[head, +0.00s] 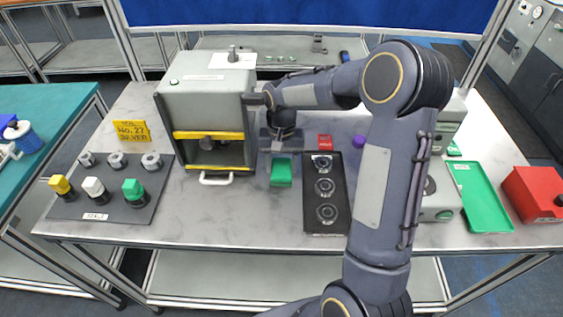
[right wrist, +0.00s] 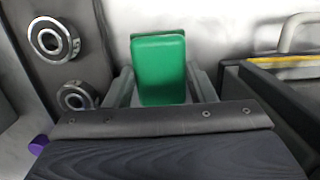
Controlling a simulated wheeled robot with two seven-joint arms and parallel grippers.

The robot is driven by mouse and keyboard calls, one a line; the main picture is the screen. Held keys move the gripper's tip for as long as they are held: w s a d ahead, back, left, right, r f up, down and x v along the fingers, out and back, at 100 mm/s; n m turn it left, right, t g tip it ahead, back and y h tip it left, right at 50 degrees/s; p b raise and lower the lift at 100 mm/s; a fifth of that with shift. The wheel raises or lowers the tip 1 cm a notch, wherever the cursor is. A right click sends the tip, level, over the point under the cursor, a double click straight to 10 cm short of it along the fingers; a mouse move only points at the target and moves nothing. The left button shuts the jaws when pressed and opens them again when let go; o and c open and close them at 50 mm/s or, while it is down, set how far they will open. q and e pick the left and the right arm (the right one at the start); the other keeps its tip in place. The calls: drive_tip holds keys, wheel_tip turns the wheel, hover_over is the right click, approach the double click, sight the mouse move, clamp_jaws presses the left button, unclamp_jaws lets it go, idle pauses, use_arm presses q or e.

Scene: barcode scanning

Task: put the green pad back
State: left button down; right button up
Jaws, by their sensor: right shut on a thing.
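The green pad (head: 281,172) is at the middle of the table, between the grey press-like box and the black tray. It also shows in the right wrist view (right wrist: 160,68), between the two fingers. My right gripper (head: 280,154) reaches in from the right and points down behind the pad. It is shut on the green pad, with one finger (right wrist: 120,88) on each side. I cannot tell whether the pad touches the table. My left gripper does not show.
The grey box (head: 208,100) with yellow bars and a white handle stands close left. The black tray (head: 341,205) with round metal parts lies close right. A red block (head: 325,142) and a purple piece (head: 358,141) are behind. A green tray (head: 478,195) lies farther right.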

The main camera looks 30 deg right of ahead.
sight(282, 166)
drive_tip(key=shift+f+b, duration=0.3)
drive_tip(key=shift+f, duration=0.05)
drive_tip(key=o, duration=0.9)
drive_tip(key=shift+r, duration=0.1)
drive_tip(key=shift+o, duration=0.2)
drive_tip(key=shift+w+r, duration=0.15)
drive_tip(key=shift+r, duration=0.3)
wheel_tip(282, 166, up, 6)
drive_tip(key=shift+f+b, duration=0.2)
drive_tip(key=shift+b, duration=0.25)
drive_tip(key=shift+r, duration=0.6)
